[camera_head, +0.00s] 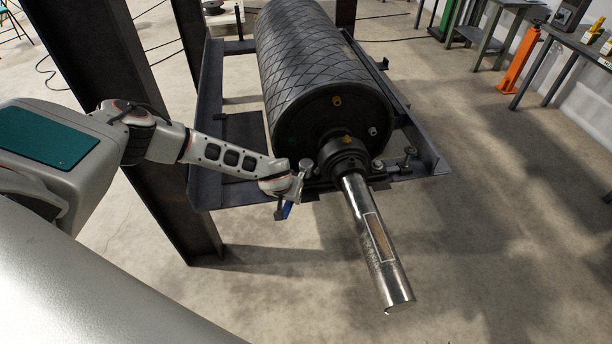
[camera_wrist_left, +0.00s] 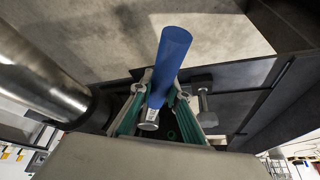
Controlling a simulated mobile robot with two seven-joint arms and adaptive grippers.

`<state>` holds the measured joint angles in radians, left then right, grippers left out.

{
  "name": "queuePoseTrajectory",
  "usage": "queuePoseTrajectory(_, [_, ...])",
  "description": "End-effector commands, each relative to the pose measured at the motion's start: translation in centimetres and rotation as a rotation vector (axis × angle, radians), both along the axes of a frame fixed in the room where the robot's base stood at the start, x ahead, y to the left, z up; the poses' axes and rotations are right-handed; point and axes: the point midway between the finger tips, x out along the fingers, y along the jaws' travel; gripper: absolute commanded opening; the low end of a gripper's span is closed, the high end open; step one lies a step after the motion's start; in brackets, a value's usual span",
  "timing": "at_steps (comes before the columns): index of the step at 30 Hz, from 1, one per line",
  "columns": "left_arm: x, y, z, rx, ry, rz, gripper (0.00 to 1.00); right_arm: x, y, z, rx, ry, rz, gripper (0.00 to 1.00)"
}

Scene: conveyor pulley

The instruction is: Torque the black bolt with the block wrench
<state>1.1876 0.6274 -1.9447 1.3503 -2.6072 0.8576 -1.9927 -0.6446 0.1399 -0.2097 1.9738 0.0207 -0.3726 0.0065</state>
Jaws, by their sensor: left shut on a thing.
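My left gripper (camera_head: 287,202) is beside the near end of the pulley, to the left of its shaft. In the left wrist view its green-sided fingers (camera_wrist_left: 162,92) are shut on a blue-handled tool (camera_wrist_left: 172,55) with a silvery metal end; I take it to be the block wrench. I cannot tell which bolt is the black one. My right gripper is out of view.
The dark ridged pulley drum (camera_head: 315,65) sits in a steel frame (camera_head: 425,140). Its bright shaft (camera_head: 375,240) juts toward me. A steel post (camera_head: 150,150) stands behind my left arm. Workbenches (camera_head: 575,45) line the right. The floor at lower right is clear.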

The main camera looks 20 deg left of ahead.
Motion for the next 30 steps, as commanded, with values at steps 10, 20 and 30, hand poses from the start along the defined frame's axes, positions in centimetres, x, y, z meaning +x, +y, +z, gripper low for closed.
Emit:
queuePoseTrajectory(10, [0.2,0.0,0.4,-0.001,-0.003,0.000,0.00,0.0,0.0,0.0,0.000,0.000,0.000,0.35])
queuePoseTrajectory(20, [0.3,0.0,1.8,0.000,-0.006,0.000,0.00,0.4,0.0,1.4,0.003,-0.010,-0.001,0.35])
queuePoseTrajectory(30, [0.2,0.0,3.4,-0.001,-0.005,-0.001,0.00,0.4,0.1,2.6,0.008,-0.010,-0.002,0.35])
